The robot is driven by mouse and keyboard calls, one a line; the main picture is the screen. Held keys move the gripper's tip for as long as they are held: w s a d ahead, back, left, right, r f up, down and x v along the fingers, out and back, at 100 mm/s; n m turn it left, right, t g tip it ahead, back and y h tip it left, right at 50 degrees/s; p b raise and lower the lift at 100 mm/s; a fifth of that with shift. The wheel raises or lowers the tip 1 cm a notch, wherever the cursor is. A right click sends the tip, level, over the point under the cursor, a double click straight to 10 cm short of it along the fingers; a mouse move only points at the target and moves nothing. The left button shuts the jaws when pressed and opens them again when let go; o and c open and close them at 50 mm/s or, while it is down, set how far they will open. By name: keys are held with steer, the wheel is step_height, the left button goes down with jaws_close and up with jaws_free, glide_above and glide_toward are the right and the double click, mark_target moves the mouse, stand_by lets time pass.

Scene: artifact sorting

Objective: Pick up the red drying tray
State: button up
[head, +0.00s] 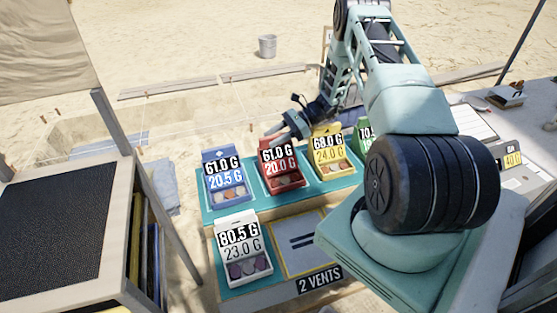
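The red drying tray (287,184) stands on the teal-topped rack, between the blue tray and the yellow tray. Its label reads 61.0 G and 20.0 G, and a few small pieces lie in its front. My arm reaches over from the right, and my gripper (277,132) is at the top back edge of the red tray. The fingertips are small and partly hidden behind the label, so I cannot tell whether they touch or grip it.
The blue tray (228,193) is close on the left and the yellow tray (336,170) close on the right. A green tray (364,138) is partly hidden by my arm. A white tray (248,270) stands in front, beside an empty outlined space (299,262) marked 2 VENTS.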

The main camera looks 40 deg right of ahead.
jaws_close()
steer(key=shift+r, duration=0.1)
